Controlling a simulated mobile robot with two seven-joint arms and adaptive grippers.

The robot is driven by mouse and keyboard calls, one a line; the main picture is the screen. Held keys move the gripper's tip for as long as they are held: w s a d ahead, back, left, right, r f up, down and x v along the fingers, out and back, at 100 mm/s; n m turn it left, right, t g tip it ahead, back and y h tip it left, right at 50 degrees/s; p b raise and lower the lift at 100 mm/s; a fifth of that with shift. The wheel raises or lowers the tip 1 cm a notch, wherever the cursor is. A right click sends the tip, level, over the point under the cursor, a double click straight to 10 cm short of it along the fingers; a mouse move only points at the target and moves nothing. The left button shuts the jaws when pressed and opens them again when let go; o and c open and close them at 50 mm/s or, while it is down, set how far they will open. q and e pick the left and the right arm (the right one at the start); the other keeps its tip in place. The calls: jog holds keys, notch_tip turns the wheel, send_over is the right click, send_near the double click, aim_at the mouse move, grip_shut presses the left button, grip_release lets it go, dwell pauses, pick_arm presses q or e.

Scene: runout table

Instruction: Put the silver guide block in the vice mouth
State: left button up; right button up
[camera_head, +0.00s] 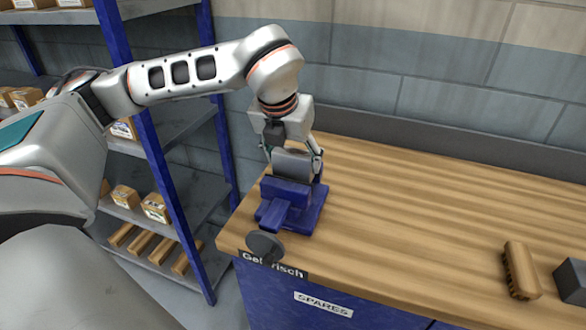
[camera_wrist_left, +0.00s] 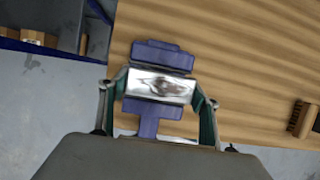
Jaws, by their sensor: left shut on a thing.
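The silver guide block (camera_head: 293,164) is a shiny grey block between the fingers of my left gripper (camera_head: 293,158). In the left wrist view the block (camera_wrist_left: 160,86) lies crosswise between the two fingertips of the gripper (camera_wrist_left: 158,90), which is shut on it. The blue vice (camera_head: 290,200) stands at the left front corner of the bench. The block is at the vice mouth, over or between its jaws; I cannot tell how deep it sits. The vice (camera_wrist_left: 160,54) shows on both sides of the block in the wrist view. My right gripper is not in view.
The wooden bench (camera_head: 400,210) is clear to the right of the vice. A brush (camera_head: 520,270) and a dark grey block (camera_head: 572,281) lie at the right. Shelves with boxes (camera_head: 155,207) stand at the left.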

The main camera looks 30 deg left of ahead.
aim_at(293, 169)
pick_arm(q)
jog(key=shift+f, duration=1.4)
jog(key=shift+f, duration=0.2)
jog(key=o, duration=1.7)
